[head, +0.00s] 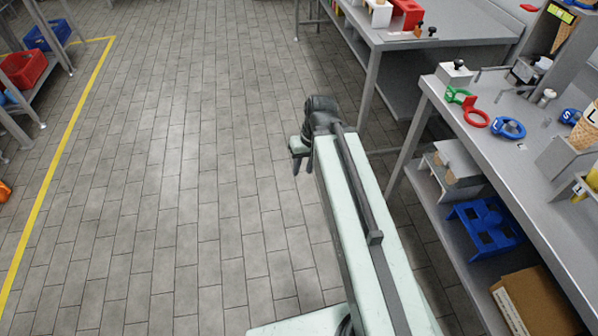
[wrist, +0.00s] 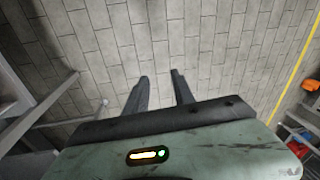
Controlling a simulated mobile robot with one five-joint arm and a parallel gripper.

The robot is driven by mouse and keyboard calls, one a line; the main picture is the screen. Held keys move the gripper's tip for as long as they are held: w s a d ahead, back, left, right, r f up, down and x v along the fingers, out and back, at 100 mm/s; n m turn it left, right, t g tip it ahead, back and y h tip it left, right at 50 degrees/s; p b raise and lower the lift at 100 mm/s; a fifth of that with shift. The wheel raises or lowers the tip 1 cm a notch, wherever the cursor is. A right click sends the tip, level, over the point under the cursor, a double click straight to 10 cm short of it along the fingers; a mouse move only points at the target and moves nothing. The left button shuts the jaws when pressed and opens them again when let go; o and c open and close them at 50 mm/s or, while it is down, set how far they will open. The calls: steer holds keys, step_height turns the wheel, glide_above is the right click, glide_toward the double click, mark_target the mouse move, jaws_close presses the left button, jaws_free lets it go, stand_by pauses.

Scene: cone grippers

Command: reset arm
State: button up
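My arm reaches forward over the tiled floor in the head view, with my gripper (head: 302,165) hanging at its far end, left of the workbench. In the wrist view, the two dark fingers of my gripper (wrist: 160,77) stand apart with only floor tiles between them. The gripper is open and empty. It touches nothing that I can see.
A workbench (head: 535,190) on the right holds green, red and blue rings (head: 509,128) and cones. Its lower shelf carries a blue holder (head: 484,228) and a cardboard box (head: 535,303). Another table (head: 455,35) stands behind. Open floor lies left, up to a yellow line (head: 62,150).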

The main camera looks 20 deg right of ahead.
steer(key=shift+s+a+f+m+g+h, duration=0.15)
steer(key=shift+s+a+m+g+h, duration=0.2)
steer(key=shift+s+a+h, duration=0.45)
steer(key=shift+w+a, duration=0.1)
step_height(320, 180, up, 17)
steer(key=p, duration=1.6)
steer(key=shift+f+p, duration=0.2)
steer(key=shift+p, duration=0.1)
